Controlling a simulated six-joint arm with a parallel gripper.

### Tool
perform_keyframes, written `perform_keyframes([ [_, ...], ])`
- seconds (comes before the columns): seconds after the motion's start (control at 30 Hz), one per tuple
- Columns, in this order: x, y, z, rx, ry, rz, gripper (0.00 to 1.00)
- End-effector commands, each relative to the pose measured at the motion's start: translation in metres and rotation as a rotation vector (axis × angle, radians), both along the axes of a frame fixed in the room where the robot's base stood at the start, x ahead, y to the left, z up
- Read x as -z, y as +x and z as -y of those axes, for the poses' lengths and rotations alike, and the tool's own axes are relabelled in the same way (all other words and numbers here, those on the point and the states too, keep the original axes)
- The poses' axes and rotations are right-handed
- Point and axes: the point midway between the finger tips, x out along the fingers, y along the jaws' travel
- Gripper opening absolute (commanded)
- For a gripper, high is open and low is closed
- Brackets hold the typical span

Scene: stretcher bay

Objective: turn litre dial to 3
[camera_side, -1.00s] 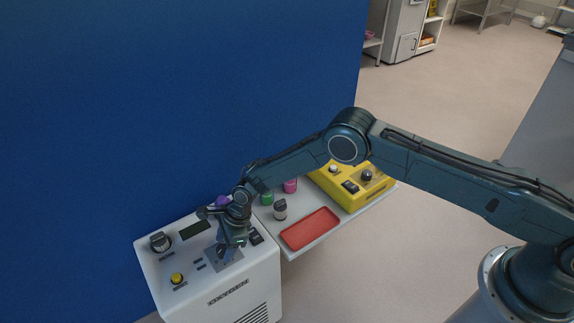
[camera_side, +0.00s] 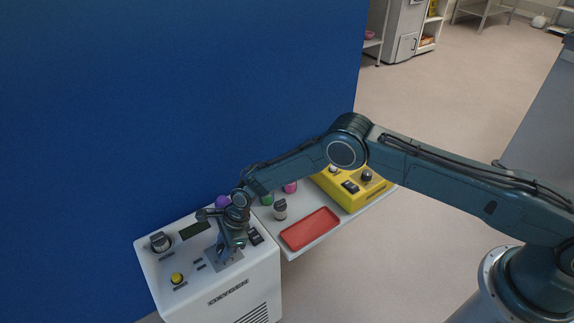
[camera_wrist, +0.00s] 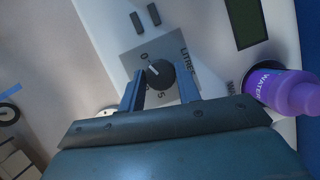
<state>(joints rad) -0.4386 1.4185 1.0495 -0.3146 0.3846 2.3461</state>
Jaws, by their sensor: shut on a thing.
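The litre dial (camera_wrist: 161,73) is a round black knob on a grey plate (camera_wrist: 131,62) marked LITRES. In the wrist view its white pointer line points to the upper left, close to the 0 mark; a 5 shows below the knob, and the marks between are not readable. My gripper (camera_wrist: 160,78) is shut on the dial, one finger on each side. In the side view my gripper (camera_side: 223,255) points down onto the top of the white OXYGEN unit (camera_side: 211,284) and hides the dial.
The unit top also bears a black knob (camera_side: 160,242), a yellow button (camera_side: 177,278) and a dark display (camera_side: 194,231). A purple WATER bottle (camera_wrist: 290,94) stands close by. A red tray (camera_side: 310,229) and yellow box (camera_side: 352,188) lie right. A blue wall (camera_side: 180,100) rises behind.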

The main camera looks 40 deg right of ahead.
Motion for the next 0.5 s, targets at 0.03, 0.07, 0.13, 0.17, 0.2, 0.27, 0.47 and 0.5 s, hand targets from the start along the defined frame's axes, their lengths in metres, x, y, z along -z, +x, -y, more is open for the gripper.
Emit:
perform_keyframes([
  [0.03, -0.0003, 0.0001, 0.0000, -0.009, 0.000, -0.001, 0.11],
  [0.07, -0.0004, 0.0002, 0.0000, -0.016, 0.001, -0.001, 0.11],
  [0.13, -0.0005, 0.0007, 0.0001, -0.035, 0.000, 0.000, 0.11],
  [0.17, -0.0004, 0.0008, 0.0002, -0.045, 0.000, 0.000, 0.11],
  [0.2, -0.0004, 0.0008, 0.0002, -0.062, 0.000, 0.000, 0.11],
  [0.27, -0.0004, 0.0012, -0.0002, -0.092, 0.001, 0.000, 0.11],
  [0.47, -0.0002, 0.0021, 0.0001, -0.223, 0.001, 0.000, 0.11],
  [0.5, 0.0000, 0.0023, 0.0001, -0.251, 0.002, 0.000, 0.11],
])
